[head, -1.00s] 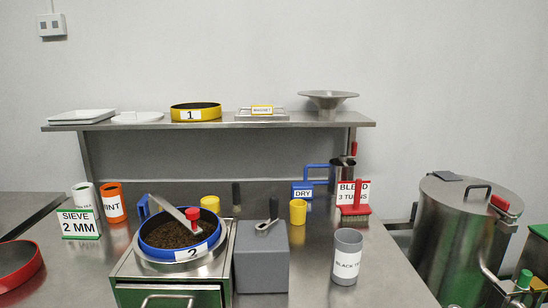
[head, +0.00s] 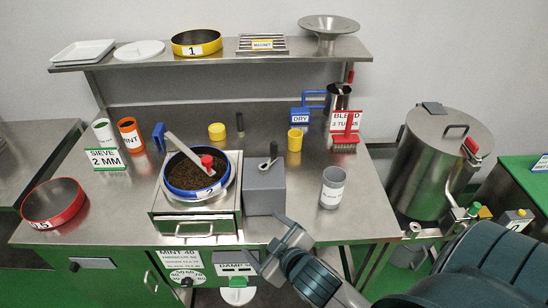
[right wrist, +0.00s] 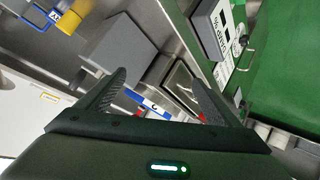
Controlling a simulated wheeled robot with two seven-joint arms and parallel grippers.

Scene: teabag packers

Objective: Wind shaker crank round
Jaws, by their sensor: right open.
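The sieve shaker (head: 196,228) stands on the bench with a blue sieve (head: 205,192) of dark leaf on top. A grey bar with a red knob (head: 207,161) lies across the sieve. A grey box (head: 264,190) beside it carries a small metal crank with a black knob (head: 273,149). My right gripper (head: 288,238) is low in front of the bench, apart from the box. In the right wrist view its jaws (right wrist: 160,78) are open and empty, with the grey box (right wrist: 117,55) and blue sieve rim (right wrist: 135,96) beyond. My left gripper is not in view.
A grey cup (head: 332,188) stands right of the box. A yellow cup (head: 295,140) is behind it. A red sieve (head: 55,203) lies at the left front. A metal drum (head: 437,165) stands at right. The shelf (head: 215,58) spans the back.

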